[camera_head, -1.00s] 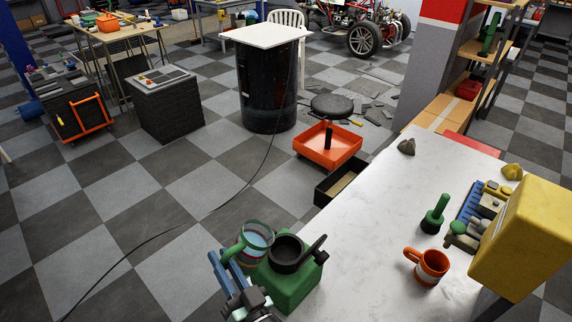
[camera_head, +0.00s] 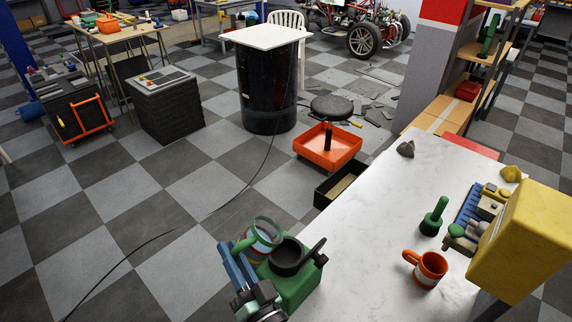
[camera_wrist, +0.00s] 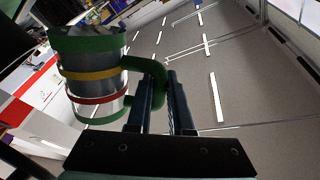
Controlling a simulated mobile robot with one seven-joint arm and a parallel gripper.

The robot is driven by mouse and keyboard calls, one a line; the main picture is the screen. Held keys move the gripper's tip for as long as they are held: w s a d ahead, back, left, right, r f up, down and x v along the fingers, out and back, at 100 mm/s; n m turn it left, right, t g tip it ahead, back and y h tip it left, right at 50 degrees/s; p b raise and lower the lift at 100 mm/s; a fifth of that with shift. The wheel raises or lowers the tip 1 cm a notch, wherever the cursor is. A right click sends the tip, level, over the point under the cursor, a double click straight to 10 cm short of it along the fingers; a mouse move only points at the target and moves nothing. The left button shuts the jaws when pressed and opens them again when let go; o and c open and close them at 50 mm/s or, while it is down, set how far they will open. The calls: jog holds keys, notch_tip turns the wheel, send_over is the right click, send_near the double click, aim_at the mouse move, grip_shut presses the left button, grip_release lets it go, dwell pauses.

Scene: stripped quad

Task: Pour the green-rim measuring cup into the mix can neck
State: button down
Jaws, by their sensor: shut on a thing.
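The green-rim measuring cup (camera_head: 265,232) is tilted to the right beside the black neck (camera_head: 287,256) of the green mix can (camera_head: 299,290). Its rim is close to the neck's left side; I cannot tell whether they touch. No falling stream is visible. My gripper (camera_head: 236,247) is left of the can, shut on the cup's green handle. In the wrist view the cup (camera_wrist: 97,60) shows green, yellow and red bands, and my gripper's fingers (camera_wrist: 163,82) close on its handle. The can stands at the white table's near left edge, a black handle on its right.
An orange mug (camera_head: 430,268), a green-handled tool (camera_head: 434,217) and a yellow box (camera_head: 520,240) are on the white table (camera_head: 370,220) to the right. An orange tray (camera_head: 328,147) and a dark crate (camera_head: 338,184) lie beyond its left edge.

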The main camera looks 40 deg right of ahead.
jog(key=shift+d+r, duration=0.1)
jog(key=shift+r, duration=0.15)
jog(key=shift+s+d+m+h+b, duration=0.15)
jog(key=shift+d+m+h+b, duration=0.15)
jog(key=shift+m, duration=0.35)
jog(key=shift+s+d+m+h+b, duration=0.15)
jog(key=shift+m+b, duration=0.25)
jog(key=shift+m, duration=0.25)
jog(key=shift+s+d+r+m+t+h+b, duration=0.1)
jog(key=shift+d+m+h+b, duration=0.15)
jog(key=shift+m+b, duration=0.35)
jog(key=shift+s+d+f+m+t+h+b, duration=0.1)
jog(key=shift+d+m+h+b, duration=0.2)
jog(key=shift+m, duration=0.5)
jog(key=shift+s+d+r+m+t+h+b, duration=0.1)
jog(key=shift+d+m+h+b, duration=0.1)
jog(key=shift+m+b, duration=0.45)
dwell(4.4)
